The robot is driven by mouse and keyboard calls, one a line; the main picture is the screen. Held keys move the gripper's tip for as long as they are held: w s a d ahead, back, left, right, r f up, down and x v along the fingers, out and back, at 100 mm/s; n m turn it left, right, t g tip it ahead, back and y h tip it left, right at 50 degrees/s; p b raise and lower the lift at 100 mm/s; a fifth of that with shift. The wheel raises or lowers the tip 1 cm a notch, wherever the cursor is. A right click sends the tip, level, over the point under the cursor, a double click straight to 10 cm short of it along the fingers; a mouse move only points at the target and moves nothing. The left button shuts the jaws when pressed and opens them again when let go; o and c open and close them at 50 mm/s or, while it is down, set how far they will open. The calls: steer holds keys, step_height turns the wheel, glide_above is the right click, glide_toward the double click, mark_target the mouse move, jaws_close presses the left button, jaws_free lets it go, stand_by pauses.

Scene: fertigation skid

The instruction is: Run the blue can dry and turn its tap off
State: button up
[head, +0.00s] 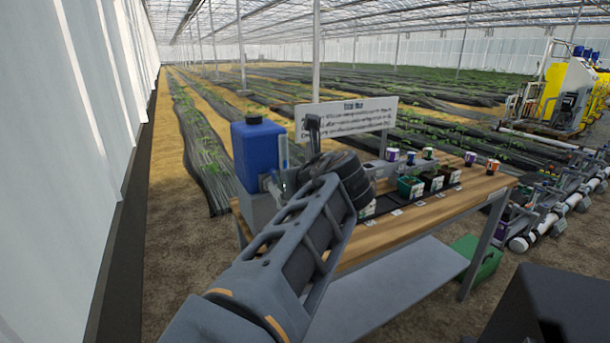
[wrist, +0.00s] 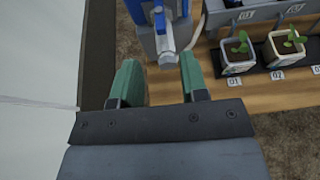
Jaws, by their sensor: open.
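The blue can (head: 257,150) stands on a grey stand at the left end of the wooden bench. Its lower front and tap are partly hidden by my arm in the head view. In the wrist view the blue can (wrist: 139,10) shows at the top edge, with the pale grey tap (wrist: 164,38) on its front. My gripper (wrist: 160,75) is open and empty, its green fingers pointing toward the tap. The tap's outer end appears between and just beyond the fingertips, with no clear contact. I cannot tell the handle's position or the water level.
Potted seedlings (wrist: 236,51) stand in a dark tray right of the tap. A sign (head: 345,117) rises behind the bench (head: 420,218). Small cups (head: 470,159) stand farther right. A white wall (head: 60,170) runs along the left.

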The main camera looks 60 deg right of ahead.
steer(key=v, duration=0.6)
steer(key=shift+p, duration=0.35)
steer(key=shift+s+r, duration=0.1)
